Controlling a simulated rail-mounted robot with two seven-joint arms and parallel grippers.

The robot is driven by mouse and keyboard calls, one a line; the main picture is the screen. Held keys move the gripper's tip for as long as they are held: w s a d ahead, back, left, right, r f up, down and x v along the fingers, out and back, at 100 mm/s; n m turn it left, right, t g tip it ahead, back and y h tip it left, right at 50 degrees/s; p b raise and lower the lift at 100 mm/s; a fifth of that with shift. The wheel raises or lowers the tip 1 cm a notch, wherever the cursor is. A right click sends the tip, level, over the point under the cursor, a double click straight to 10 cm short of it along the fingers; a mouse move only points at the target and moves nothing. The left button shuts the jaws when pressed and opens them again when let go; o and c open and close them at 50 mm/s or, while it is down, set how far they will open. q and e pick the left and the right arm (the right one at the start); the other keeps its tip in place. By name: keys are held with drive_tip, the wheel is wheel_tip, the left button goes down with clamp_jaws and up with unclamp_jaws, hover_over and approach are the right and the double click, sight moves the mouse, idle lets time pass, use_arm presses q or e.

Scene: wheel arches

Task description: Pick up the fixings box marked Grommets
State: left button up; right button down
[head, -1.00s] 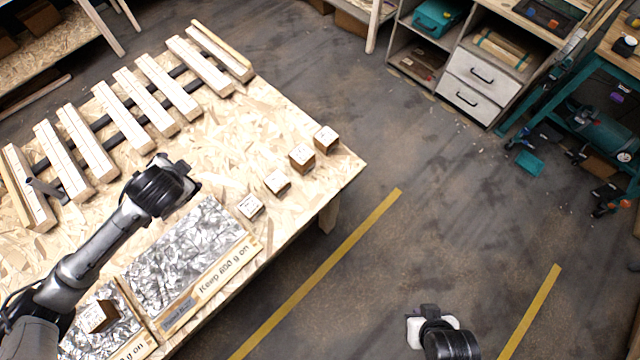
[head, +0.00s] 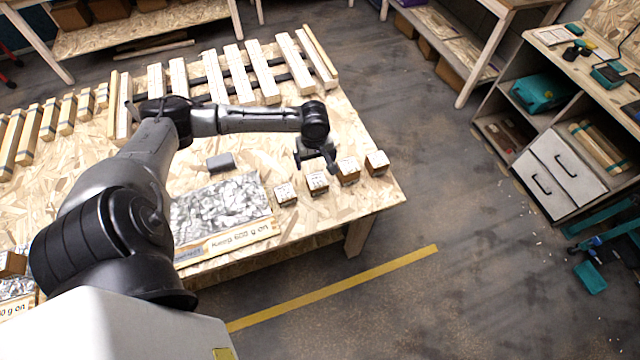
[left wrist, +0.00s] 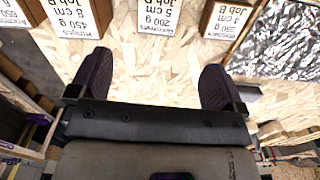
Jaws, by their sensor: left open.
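The fixings box that appears to be marked Grommets (left wrist: 160,18) is at the top middle of the left wrist view, its white label upside down. In the head view it seems to be the second box from the left (head: 317,184) in the row near the table's right end. My left gripper (head: 316,161) is open and empty, just behind that box and over the table. In the left wrist view its two fingers (left wrist: 155,82) are spread wide, with bare board between them. The box lies beyond the fingertips, apart from them. My right gripper is out of view.
Close neighbours flank the box: a Hinges box (left wrist: 78,18) and another labelled box (left wrist: 229,18). A fourth box (head: 377,163) stands at the row's right end. A tray of crumpled silvery material (head: 218,205) is left of the row. Wooden slats (head: 240,75) lie behind.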

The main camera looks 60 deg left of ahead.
sight(316, 178)
use_arm(q)
drive_tip(key=shift+n, duration=0.3)
wheel_tip(316, 178, down, 7)
drive_tip(key=shift+b, duration=0.65)
drive_tip(key=shift+w+a+f+b, duration=0.1)
drive_tip(key=shift+f+b, duration=0.3)
drive_tip(key=shift+f, duration=1.3)
drive_tip(key=shift+w+a+f+b, duration=0.1)
drive_tip(key=shift+f+b, duration=0.25)
drive_tip(key=shift+f, duration=1.35)
drive_tip(key=c, duration=1.1)
